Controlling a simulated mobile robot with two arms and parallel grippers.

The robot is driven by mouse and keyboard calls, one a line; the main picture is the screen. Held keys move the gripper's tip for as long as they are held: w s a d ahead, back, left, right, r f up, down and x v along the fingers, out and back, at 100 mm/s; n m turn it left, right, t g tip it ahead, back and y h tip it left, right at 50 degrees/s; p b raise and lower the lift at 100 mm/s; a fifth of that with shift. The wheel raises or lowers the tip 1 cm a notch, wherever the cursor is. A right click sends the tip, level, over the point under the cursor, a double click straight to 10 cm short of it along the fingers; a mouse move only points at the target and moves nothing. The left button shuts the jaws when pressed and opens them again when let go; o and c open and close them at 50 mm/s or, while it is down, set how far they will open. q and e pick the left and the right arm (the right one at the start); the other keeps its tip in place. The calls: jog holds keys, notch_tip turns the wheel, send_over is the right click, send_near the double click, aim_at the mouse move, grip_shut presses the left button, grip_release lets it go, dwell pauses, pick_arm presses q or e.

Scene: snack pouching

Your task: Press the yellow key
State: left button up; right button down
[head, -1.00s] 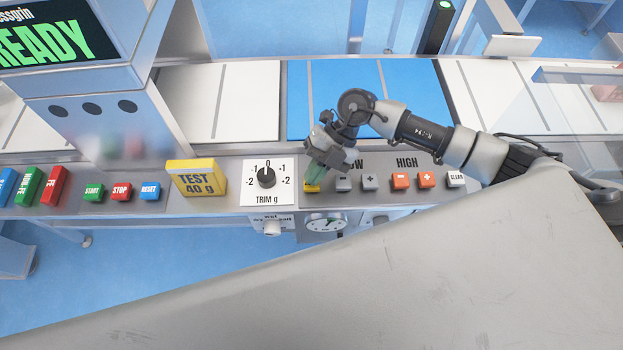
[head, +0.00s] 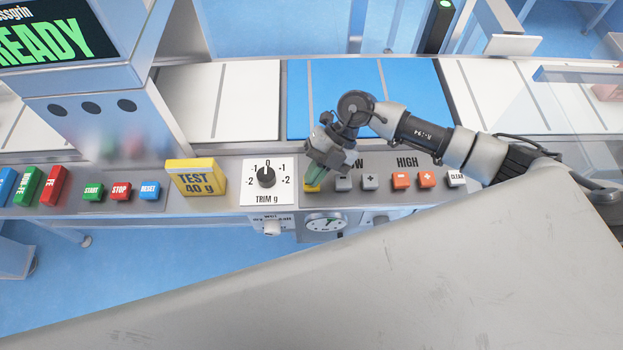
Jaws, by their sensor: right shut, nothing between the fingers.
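The small yellow key (head: 312,188) sits on the grey control panel, at the left end of the row of keys under the LOW and HIGH labels. My right gripper (head: 314,178) is shut and empty. Its greenish fingertips point down at the yellow key and hide part of it. I cannot tell whether the tips touch the key. My left gripper is not in view.
Grey LOW keys (head: 343,183), orange HIGH keys (head: 401,180) and a white CLEAR key (head: 456,178) are to the right. The TRIM dial (head: 266,176) and yellow TEST 40 g block (head: 196,180) are to the left. A blue belt section (head: 300,95) lies behind.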

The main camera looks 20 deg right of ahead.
jog(key=shift+f+b, duration=0.3)
jog(key=shift+f, duration=0.3)
dwell(0.7)
jog(key=shift+r, duration=0.15)
dwell(0.3)
jog(key=shift+r+p, duration=0.8)
jog(key=shift+p, duration=0.15)
notch_tip(320, 180, up, 5)
jog(key=p, duration=0.4)
jog(key=shift+p, duration=0.35)
